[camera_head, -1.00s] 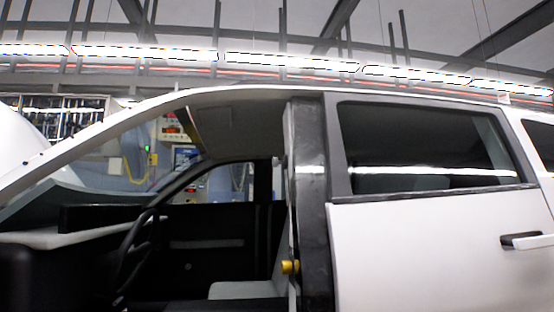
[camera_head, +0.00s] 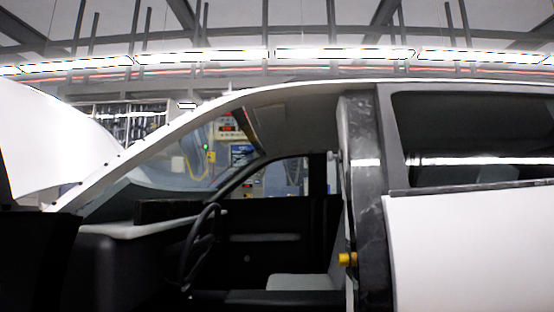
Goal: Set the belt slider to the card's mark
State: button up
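A yellow knob (camera_head: 347,259), which looks like the belt slider, sits low on the dark door pillar (camera_head: 372,210) of a white car. It is beside the front seat, in the open front doorway. I cannot make out a scale or marks near it at this size. No card with a readable mark shows. A thin dark panel with a yellowish edge (camera_head: 247,130) hangs at the top of the windscreen; I cannot tell what is on it. My gripper is not in view.
The front doorway is open, showing a steering wheel (camera_head: 201,246) and a light seat cushion (camera_head: 302,282). The white rear door (camera_head: 470,245) is shut on the right. A raised white hood (camera_head: 50,140) stands at the left. Machines stand beyond the car.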

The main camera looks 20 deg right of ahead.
aim_at(330, 156)
jog(key=u, duration=0.05)
jog(key=i, duration=1.35)
jog(key=z, duration=0.8)
